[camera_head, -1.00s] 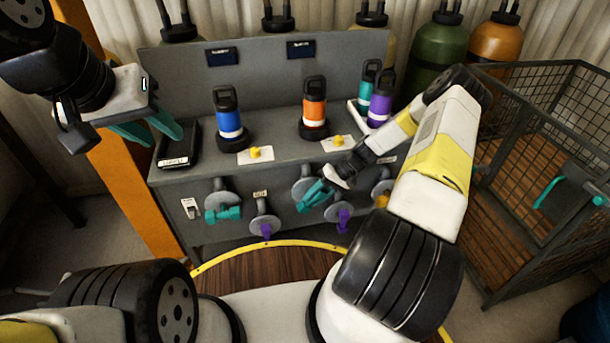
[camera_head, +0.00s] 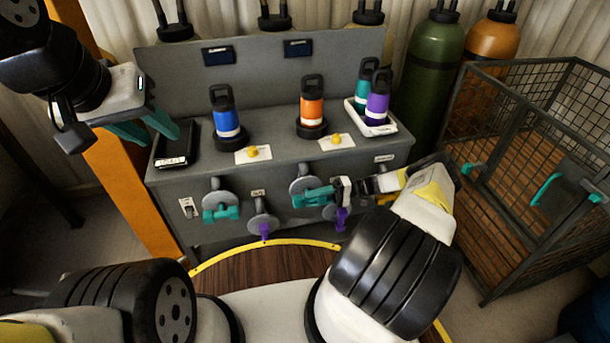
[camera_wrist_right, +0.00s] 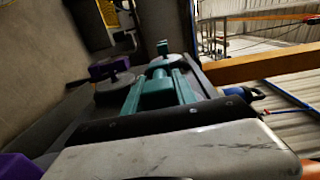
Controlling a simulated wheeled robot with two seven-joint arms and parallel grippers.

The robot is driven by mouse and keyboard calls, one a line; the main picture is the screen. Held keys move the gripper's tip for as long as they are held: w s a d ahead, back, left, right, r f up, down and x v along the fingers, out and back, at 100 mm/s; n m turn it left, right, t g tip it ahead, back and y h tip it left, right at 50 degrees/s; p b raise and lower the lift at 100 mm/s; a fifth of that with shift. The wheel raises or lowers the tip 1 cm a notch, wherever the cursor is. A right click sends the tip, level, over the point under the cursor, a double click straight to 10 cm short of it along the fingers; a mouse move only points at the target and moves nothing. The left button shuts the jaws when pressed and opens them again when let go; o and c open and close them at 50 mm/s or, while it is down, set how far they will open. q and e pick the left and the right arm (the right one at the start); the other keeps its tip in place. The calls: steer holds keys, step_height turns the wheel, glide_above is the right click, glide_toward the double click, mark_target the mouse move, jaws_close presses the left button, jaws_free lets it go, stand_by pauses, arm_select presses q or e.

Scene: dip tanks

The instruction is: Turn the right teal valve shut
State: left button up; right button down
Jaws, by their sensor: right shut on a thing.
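The right teal valve (camera_head: 301,185) is on the front of the grey bench, with a grey round disc. My right gripper (camera_head: 312,198) has teal fingers and reaches in from the right, level with the bench front. It is shut on the valve's teal handle, and the two teals merge in the head view, so the handle's angle is hard to tell. In the right wrist view, the right gripper (camera_wrist_right: 158,90) has its fingers on either side of a teal part. My left gripper (camera_head: 150,130) is open and empty, above the bench's left end.
The left teal valve (camera_head: 221,213) has its handle level. Purple valves (camera_head: 264,229) (camera_head: 342,219) sit lower, beside the teal ones. Blue (camera_head: 227,120) and orange (camera_head: 313,112) bottles stand on the bench. A white tray (camera_head: 392,129) holds teal and purple bottles. A wire cage (camera_head: 540,130) stands right.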

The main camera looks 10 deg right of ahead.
steer(key=shift+s+a+f+y, duration=0.1)
steer(key=shift+f+y, duration=0.05)
steer(key=shift+y, duration=0.15)
steer(key=c, duration=1.3)
jaws_free()
steer(key=shift+w+d, duration=0.2)
steer(key=shift+d, duration=3.7)
